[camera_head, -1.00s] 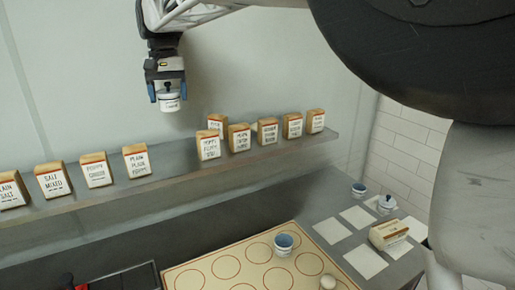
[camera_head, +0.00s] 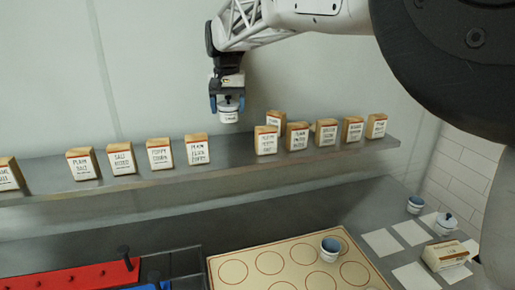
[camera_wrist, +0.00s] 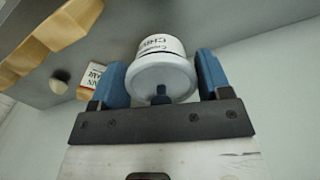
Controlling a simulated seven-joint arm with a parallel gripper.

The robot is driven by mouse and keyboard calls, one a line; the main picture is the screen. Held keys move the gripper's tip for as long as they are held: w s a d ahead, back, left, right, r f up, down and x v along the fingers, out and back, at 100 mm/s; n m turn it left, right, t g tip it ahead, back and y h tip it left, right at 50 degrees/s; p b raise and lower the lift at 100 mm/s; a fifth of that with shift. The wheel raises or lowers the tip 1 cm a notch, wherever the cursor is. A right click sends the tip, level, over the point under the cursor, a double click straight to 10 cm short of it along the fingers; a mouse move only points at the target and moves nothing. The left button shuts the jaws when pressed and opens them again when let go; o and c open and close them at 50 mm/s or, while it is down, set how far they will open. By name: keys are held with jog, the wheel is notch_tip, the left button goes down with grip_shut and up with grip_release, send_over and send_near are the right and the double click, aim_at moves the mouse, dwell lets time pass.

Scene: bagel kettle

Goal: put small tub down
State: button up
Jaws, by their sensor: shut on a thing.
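The small tub (camera_head: 228,114) is white with a dark printed label and a lid with a dark knob. My gripper (camera_head: 227,104) is shut on it, with a blue finger on either side. The tub hangs upright just above the wall shelf (camera_head: 225,157), over the gap between two groups of packets. It also shows in the wrist view (camera_wrist: 162,72) between the blue fingers (camera_wrist: 160,85). In the head view it appears apart from the shelf, though its exact height above it is hard to tell.
Labelled packets stand left of the gap (camera_head: 198,150) and right of it (camera_head: 266,142).

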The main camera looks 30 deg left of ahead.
aim_at(228, 96)
jog(key=shift+f, duration=2)
jog(key=shift+f, duration=2)
jog(key=shift+f, duration=0.15)
jog(key=o, duration=1)
jog(key=shift+c, duration=0.2)
notch_tip(228, 96, up, 12)
jog(key=shift+r, duration=0.15)
